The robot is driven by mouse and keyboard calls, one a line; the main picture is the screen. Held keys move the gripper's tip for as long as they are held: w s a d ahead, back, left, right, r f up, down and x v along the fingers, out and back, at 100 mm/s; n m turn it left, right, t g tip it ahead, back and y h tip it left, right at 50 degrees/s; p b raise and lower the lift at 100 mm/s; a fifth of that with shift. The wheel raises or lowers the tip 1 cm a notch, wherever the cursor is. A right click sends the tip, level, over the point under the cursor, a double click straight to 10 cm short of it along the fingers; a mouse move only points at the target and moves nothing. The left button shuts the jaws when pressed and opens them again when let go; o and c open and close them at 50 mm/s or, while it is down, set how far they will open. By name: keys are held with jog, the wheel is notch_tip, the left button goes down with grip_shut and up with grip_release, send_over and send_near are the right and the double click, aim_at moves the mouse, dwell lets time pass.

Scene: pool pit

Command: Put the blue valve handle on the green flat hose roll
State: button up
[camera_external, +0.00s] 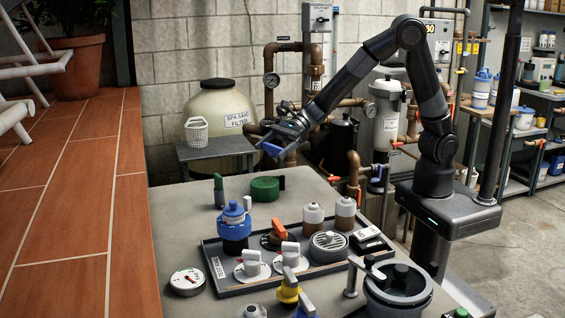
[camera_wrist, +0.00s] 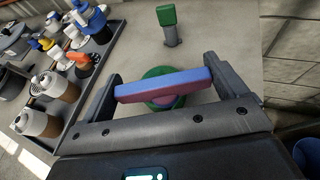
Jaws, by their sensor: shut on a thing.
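The blue valve handle (camera_external: 271,149) is held between the fingers of my gripper (camera_external: 290,140), raised above the table's far edge. In the wrist view the blue valve handle (camera_wrist: 165,84) spans both fingers of my gripper (camera_wrist: 176,96) and looks purple along its lower side. The green flat hose roll (camera_external: 265,189) lies on the grey table near the far edge, below and left of the gripper. In the wrist view the green hose roll (camera_wrist: 158,72) is behind the handle, which hides much of it.
A green-topped grey handle (camera_external: 218,190) stands left of the roll. A tray (camera_external: 213,250) of valves, bottles and a drain cover fills the nearer table. A white basket (camera_external: 196,133) sits on a side stand. Pipes stand behind. The table around the roll is mostly clear.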

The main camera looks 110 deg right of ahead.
aim_at(269, 181)
jog(key=w+a+f, duration=0.1)
jog(key=a, duration=0.1)
jog(key=w+a+f, duration=0.1)
jog(key=shift+w+a+f, duration=0.35)
jog(key=shift+w+f, duration=0.05)
jog(key=shift+f, duration=1.95)
jog(key=shift+f, duration=0.1)
jog(key=shift+f, duration=0.1)
jog(key=o, duration=0.7)
